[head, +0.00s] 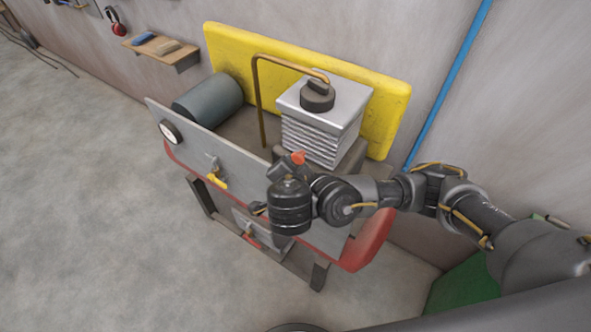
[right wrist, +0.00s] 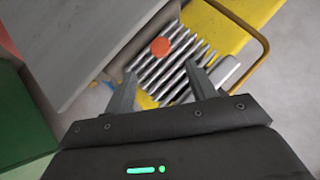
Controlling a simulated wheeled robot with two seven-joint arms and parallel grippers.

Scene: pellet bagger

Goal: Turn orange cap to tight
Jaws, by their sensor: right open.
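The orange cap (head: 298,157) shows as a small piece just above my right wrist in the head view, in front of the finned metal block (head: 310,143). In the right wrist view the orange cap (right wrist: 161,47) is round, seen nearly face on, against the grey fins (right wrist: 175,75). My right gripper (right wrist: 162,82) is open, its two fingers apart with nothing held between them. The cap lies beyond the fingertips, roughly centred between them, and appears untouched. In the head view my right wrist hides the fingers and part of the machine. My left gripper is not in view.
A machine with a yellow back panel (head: 385,100), grey cylinder (head: 208,98) and bent brown pipe (head: 258,95) stands against the wall. Its front panel carries a gauge (head: 170,131) and yellow-handled valve (head: 218,181). The floor at left is clear.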

